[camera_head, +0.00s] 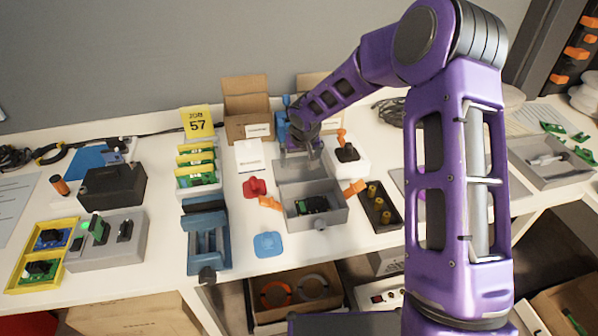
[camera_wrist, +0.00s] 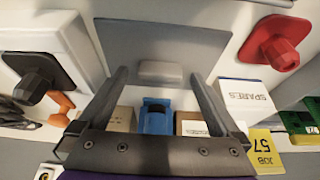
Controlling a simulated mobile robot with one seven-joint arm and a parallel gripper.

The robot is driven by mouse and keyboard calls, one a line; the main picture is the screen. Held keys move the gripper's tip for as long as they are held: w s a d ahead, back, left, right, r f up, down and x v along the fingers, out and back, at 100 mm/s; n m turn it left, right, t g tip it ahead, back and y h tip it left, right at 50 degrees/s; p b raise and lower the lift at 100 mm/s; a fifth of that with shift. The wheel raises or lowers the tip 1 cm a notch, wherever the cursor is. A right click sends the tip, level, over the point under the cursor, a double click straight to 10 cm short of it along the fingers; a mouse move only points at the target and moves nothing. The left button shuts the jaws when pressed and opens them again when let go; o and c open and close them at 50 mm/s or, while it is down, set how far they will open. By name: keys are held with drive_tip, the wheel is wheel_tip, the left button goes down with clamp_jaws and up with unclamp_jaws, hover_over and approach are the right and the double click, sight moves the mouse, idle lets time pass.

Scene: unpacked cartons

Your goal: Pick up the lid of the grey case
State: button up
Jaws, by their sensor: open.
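The grey case (camera_head: 335,219) stands open on the table in the head view, with a dark and green part inside. Its lid (camera_head: 298,174) is a flat grey panel behind the case. In the wrist view the lid (camera_wrist: 190,42) fills the upper middle, with a small rounded tab (camera_wrist: 160,72) on its near edge. My gripper (camera_wrist: 158,77) is open and empty, its two fingers spread on either side of the tab. In the head view my gripper (camera_head: 305,150) is over the lid's far edge, partly hidden by my arm. Whether the fingers touch the lid, I cannot tell.
A red knob (camera_wrist: 279,42) and a SPARES box (camera_wrist: 247,98) lie to the right in the wrist view. A joystick box (camera_wrist: 62,50) is at the left. Orange clips (camera_head: 269,203) flank the case. A tray of brass parts (camera_head: 381,207) is close by.

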sight(299, 163)
drive_tip(key=shift+w+f, duration=0.1)
drive_tip(key=shift+f, duration=0.15)
drive_tip(key=c, duration=1.5)
wheel_tip(299, 163, up, 10)
drive_tip(key=shift+p, duration=1.1)
